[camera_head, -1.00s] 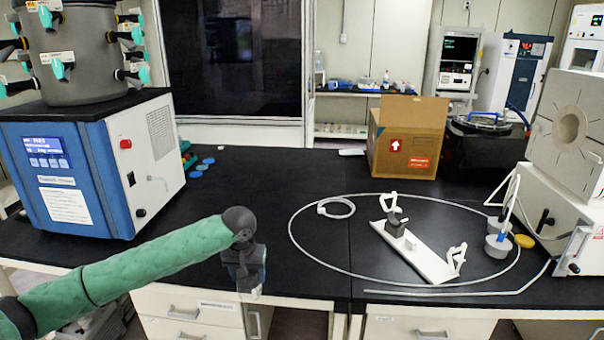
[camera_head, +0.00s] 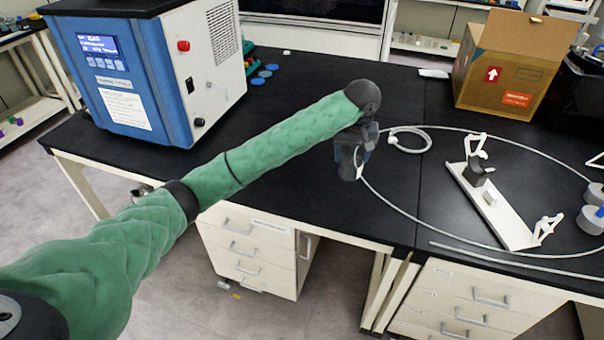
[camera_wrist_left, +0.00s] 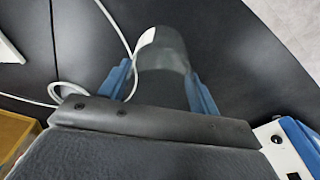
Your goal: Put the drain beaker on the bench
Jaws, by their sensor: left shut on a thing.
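My left gripper (camera_head: 354,150) is over the black bench top (camera_head: 300,140), close to the coiled end of the white hose. In the left wrist view, its blue fingers (camera_wrist_left: 160,90) are shut on the drain beaker (camera_wrist_left: 162,48), a clear grey vessel with a white patch. The beaker's base and the gap below it are hidden, so I cannot tell whether it touches the bench. In the head view the beaker is hard to make out against the dark bench. My right gripper is not in view.
A white hose (camera_head: 400,210) loops on the bench around a white stand (camera_head: 495,205) with clamps. A blue and white freeze dryer (camera_head: 150,75) stands at the back left. A cardboard box (camera_head: 510,70) sits at the back. Bench between dryer and hose is mostly clear.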

